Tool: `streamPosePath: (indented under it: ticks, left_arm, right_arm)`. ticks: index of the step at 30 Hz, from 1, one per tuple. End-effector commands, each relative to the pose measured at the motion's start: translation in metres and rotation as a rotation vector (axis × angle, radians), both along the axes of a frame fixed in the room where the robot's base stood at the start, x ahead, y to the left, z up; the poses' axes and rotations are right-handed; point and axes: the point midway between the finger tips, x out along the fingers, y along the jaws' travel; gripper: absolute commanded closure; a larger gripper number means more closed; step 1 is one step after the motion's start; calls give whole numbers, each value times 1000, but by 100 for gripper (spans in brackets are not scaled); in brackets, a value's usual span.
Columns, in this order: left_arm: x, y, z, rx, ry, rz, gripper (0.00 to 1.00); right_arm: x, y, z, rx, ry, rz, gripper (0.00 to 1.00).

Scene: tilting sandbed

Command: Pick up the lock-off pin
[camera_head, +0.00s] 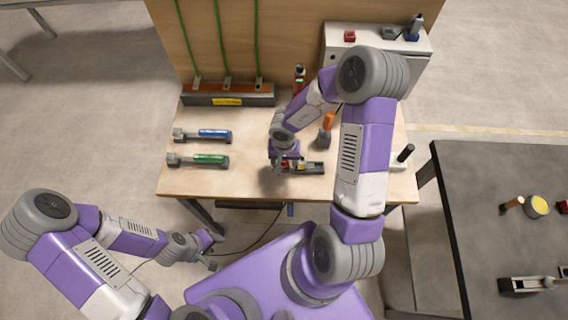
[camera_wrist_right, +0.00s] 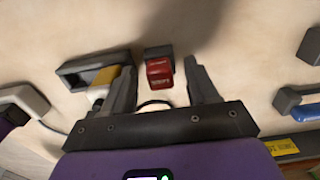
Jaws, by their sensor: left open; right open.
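A small red block with a white-lettered face, which I take for the lock-off pin (camera_wrist_right: 159,72), sits on the wooden table in the right wrist view, with a dark part behind it. A thin dark loop shows just below it. My right gripper (camera_wrist_right: 160,82) is open, with one finger on either side of the red block and gaps visible between. Whether the fingers are level with it is unclear. In the head view, my right gripper (camera_head: 284,163) is low over the table and partly hides this spot. My left gripper (camera_head: 212,254) is open, off the table's front left.
A grey frame with a yellow part (camera_wrist_right: 100,78) lies close beside one right finger. Blue-handled (camera_head: 214,134) and green-handled (camera_head: 208,160) tools lie to the left. An orange-handled tool (camera_head: 326,130) stands behind. A labelled rail (camera_head: 228,96) lines the back.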

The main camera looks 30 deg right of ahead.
Motion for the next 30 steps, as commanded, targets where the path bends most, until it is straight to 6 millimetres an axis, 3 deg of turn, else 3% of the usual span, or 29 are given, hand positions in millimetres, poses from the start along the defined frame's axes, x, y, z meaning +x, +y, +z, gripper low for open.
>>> streamPosePath:
  ticks: [2,13,23,30]
  left_arm:
    - [0,0,1,0,0,0,57]
    - [0,0,0,0,0,0,57]
    - [0,0,3,0,0,0,57]
    - [0,0,29,0,0,0,57]
  right_arm:
    - [0,0,1,0,0,0,43]
    - [0,0,0,1,1,0,100]
    - [0,0,5,1,1,-2,100]
    - [0,0,50,0,-1,-4,100]
